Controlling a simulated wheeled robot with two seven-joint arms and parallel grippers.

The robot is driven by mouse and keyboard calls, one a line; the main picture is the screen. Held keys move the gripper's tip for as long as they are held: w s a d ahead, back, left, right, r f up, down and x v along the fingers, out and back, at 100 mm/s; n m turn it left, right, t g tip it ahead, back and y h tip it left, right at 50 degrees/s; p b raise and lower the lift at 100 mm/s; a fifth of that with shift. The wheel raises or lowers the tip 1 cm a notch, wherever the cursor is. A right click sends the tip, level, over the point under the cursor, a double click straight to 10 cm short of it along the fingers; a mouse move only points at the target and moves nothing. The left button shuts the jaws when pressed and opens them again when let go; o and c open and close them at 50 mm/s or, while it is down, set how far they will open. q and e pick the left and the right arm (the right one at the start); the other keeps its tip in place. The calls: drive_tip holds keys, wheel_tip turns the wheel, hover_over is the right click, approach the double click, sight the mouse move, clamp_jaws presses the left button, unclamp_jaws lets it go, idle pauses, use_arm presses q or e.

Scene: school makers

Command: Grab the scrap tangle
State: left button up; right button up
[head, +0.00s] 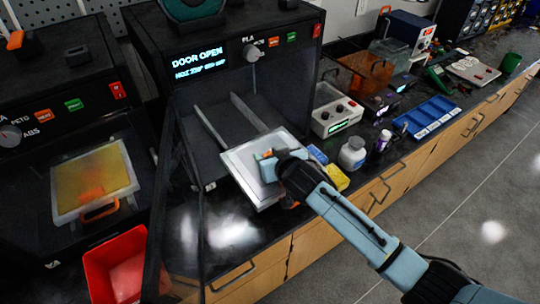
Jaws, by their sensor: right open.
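My right gripper (266,165) reaches in from the lower right and is open over the pale build plate (246,190) of the middle printer. A small orange bit shows at its fingertips; I cannot tell whether this is the scrap tangle or part of the gripper. No scrap tangle can be made out clearly, and the gripper hides part of the plate. The plate sits pulled forward on two rails (211,128) from the printer (228,70), whose display reads "DOOR OPEN". My left gripper is not in view.
The printer's dark open door (160,215) stands left of the plate. A red bin (97,265) is at the lower left. Right of my gripper are a yellow block (336,179), a white jar (352,154) and a control box (337,117). Floor is clear at right.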

drive_tip(key=shift+c, duration=0.5)
drive_tip(key=c, duration=1)
